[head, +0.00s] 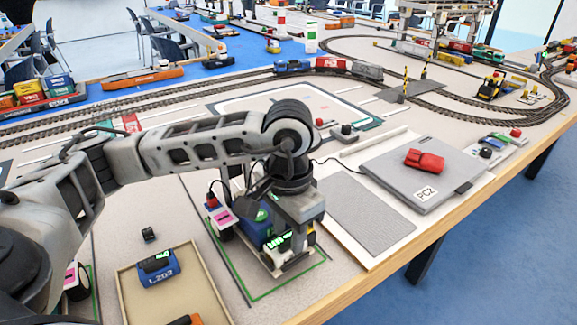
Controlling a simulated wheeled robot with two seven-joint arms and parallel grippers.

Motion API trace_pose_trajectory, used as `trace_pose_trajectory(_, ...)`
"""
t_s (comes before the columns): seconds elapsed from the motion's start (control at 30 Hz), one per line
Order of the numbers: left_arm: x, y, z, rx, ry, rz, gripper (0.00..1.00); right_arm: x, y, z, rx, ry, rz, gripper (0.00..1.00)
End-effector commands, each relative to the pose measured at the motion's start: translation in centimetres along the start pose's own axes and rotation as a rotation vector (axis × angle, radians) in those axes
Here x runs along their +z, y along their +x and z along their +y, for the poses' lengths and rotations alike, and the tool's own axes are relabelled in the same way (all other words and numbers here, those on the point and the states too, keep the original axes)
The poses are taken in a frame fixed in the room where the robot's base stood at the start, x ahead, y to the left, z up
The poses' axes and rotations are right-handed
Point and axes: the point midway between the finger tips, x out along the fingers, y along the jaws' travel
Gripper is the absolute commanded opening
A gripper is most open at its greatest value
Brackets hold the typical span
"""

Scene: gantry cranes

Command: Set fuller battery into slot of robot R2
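My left gripper (290,235) points down over a small wheeled robot (252,229) that stands inside a green floor outline. The wheeled robot has a blue body and a pink label; its name is not readable. A pale piece with green display marks (277,242) shows by the fingers. I cannot tell whether the gripper grasps it, and the slot is hidden. A blue battery marked L202 (158,270), with a green display on a dark top, lies in a shallow beige tray (208,287) at the lower left. My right gripper is not in view.
A small black block (149,235) lies behind the tray. Another wheeled unit (76,281) is partly hidden at the left. A grey PC2 pad (405,172) with a red car (424,161) is at right. Toy train tracks (440,105) run behind. The grey mat (365,215) is clear.

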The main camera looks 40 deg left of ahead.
Motion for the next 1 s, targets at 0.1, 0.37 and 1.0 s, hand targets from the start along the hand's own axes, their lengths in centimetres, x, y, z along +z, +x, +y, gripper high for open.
trace_pose_trajectory(0.1,-0.2,-3.5,0.0,-0.002,0.002,0.012,0.36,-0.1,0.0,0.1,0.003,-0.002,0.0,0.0)
trace_pose_trajectory(0.37,-0.1,-9.9,0.0,-0.001,0.002,0.012,0.36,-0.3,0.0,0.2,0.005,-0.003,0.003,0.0)
trace_pose_trajectory(1.0,0.0,-15.3,0.0,-0.001,0.0,0.006,0.36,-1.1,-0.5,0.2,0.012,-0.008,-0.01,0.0)
